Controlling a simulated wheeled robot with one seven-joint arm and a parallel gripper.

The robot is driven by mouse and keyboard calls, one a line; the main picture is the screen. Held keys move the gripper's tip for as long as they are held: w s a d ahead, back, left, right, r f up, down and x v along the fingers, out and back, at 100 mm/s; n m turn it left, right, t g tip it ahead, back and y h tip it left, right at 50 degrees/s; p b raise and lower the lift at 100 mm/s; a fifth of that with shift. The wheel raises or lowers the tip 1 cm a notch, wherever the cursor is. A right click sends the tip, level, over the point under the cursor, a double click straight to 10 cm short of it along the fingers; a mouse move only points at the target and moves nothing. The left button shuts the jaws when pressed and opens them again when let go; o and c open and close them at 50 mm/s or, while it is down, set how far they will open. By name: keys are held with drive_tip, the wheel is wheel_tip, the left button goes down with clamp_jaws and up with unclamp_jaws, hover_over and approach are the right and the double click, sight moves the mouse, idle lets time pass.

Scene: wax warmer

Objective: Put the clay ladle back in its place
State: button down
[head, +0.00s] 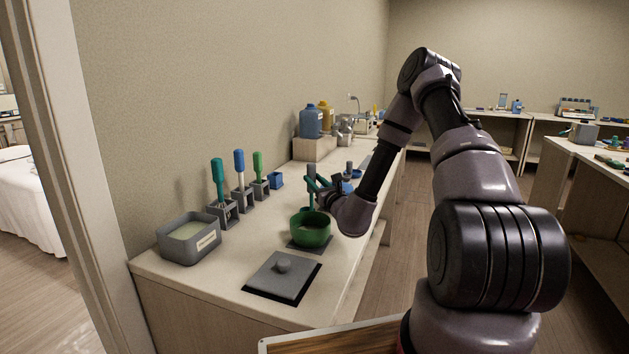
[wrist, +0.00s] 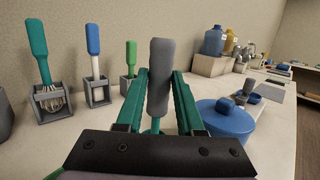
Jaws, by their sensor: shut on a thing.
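My gripper (head: 314,187) is shut on an upright tool with a grey handle, which looks like the clay ladle (head: 311,171). In the wrist view the grey handle (wrist: 160,70) stands between the two green fingers, with a thin teal stem below it. The lower end of the tool is hidden by my gripper in the wrist view. In the head view the tool is just above or behind the green pot (head: 312,231); I cannot tell whether its lower end is inside the pot.
Three grey holders (head: 223,214) along the wall hold teal-, blue- and green-handled tools. A grey bin (head: 189,240) and a grey lid on a dark mat (head: 283,275) are at the near end. A blue lidded pot (wrist: 226,122) stands to the right of my gripper.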

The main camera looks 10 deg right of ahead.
drive_tip(key=shift+c, duration=2.2)
unclamp_jaws()
drive_tip(key=shift+s, duration=0.15)
drive_tip(key=shift+v, duration=3.85)
drive_tip(key=shift+s+d+f, duration=0.1)
